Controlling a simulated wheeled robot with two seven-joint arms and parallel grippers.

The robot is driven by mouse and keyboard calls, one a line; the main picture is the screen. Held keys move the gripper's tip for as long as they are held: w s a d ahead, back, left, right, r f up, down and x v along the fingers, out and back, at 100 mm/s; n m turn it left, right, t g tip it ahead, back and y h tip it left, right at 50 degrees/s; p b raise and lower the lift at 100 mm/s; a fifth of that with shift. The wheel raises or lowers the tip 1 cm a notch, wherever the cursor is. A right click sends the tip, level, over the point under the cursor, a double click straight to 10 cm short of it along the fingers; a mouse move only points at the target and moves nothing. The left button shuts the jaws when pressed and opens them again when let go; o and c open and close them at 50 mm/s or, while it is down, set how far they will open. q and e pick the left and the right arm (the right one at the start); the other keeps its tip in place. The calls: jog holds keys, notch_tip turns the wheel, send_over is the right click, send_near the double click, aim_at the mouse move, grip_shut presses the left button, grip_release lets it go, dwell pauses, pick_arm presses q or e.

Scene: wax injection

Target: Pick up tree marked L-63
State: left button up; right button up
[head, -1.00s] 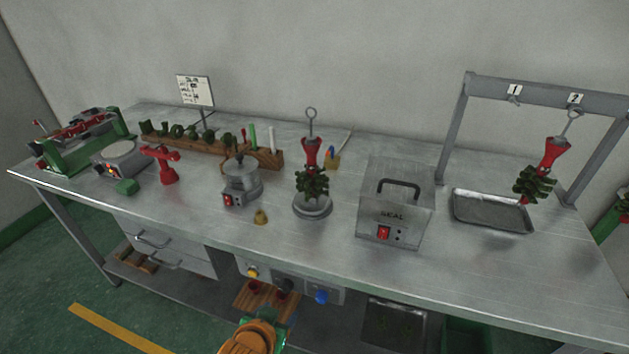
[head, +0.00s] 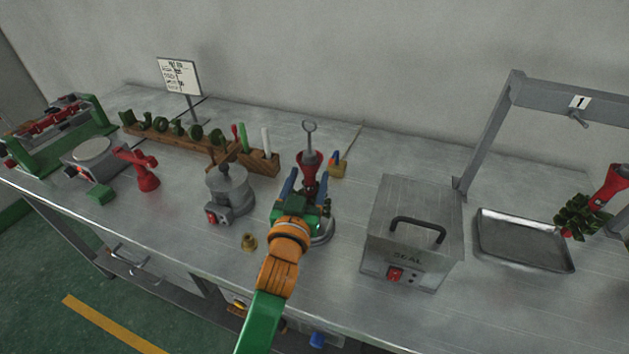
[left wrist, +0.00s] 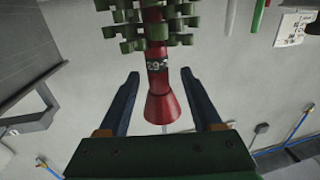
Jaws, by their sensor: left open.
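A wax tree with a red funnel-shaped top (head: 308,168) and a metal ring above stands upright on a round base (head: 324,236) at mid-table. Its green pieces are mostly hidden behind my left gripper (head: 306,186). In the left wrist view the tree is upside down, with its red stem (left wrist: 157,86) between the blue fingers of the open left gripper (left wrist: 159,76). Gaps show on both sides. A dark label on the stem reads inverted, something like 6 and a dash; I cannot read it fully. My right gripper is not in view.
A grey SEAL box (head: 412,235) stands just right of the tree. A metal pot (head: 230,193) and small brass piece (head: 249,242) are left. Farther right are a tray (head: 522,240), a hook frame (head: 508,110) and another red and green tree (head: 606,190).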

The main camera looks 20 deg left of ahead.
pick_arm(q)
jog(key=shift+w+r, duration=0.2)
jog(key=shift+w, duration=0.25)
jog(key=w, duration=0.2)
jog(key=w+f, duration=0.1)
jog(key=shift+w+a, duration=0.2)
jog(key=shift+w, duration=0.15)
jog(key=shift+s+r, duration=0.2)
jog(key=shift+s, duration=0.05)
jog(key=c, duration=0.7)
grip_shut()
